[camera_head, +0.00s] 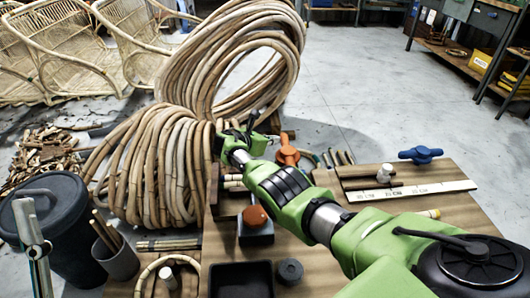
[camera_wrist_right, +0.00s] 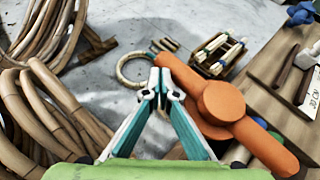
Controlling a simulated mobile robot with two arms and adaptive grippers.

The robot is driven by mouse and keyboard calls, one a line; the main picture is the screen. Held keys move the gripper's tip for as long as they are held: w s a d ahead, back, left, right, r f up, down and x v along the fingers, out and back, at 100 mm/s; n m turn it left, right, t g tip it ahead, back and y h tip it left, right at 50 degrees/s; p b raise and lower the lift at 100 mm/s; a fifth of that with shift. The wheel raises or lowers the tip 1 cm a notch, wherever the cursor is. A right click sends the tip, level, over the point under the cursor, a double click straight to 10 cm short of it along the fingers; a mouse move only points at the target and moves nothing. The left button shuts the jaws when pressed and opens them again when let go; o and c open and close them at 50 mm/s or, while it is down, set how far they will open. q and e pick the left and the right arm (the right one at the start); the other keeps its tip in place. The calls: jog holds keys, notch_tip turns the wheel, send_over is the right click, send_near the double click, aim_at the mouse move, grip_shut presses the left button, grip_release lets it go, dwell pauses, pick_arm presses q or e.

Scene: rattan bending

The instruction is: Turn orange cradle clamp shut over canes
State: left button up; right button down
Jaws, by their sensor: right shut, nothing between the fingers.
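The orange clamp (camera_head: 287,152) stands on the wooden bench, just beyond my right gripper in the head view. In the right wrist view the orange clamp (camera_wrist_right: 223,103) is large, with a round hub and an arm slanting from upper left to lower right. My right gripper (camera_head: 248,122) is shut and empty; its fingertips (camera_wrist_right: 160,76) appear close beside the clamp's upper-left end. Contact cannot be told. Pale canes (camera_head: 233,182) show partly behind my arm, near the clamp. A grey jointed piece (camera_head: 38,250) at the left edge looks like part of my left gripper; its jaws are unclear.
Big cane coils (camera_head: 150,165) stand left of the bench. A blue clamp (camera_head: 421,155) and a ruler (camera_head: 412,190) lie to the right. A red-brown knob on a dark block (camera_head: 256,233), a black tray (camera_head: 240,280) and a grey cup (camera_head: 116,257) are nearer.

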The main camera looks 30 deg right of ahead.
jog(key=shift+a, duration=0.1)
jog(key=v, duration=1.1)
jog(key=shift+s+a+r, duration=0.15)
jog(key=shift+a+r, duration=0.1)
jog(key=shift+a, duration=0.05)
dwell(0.3)
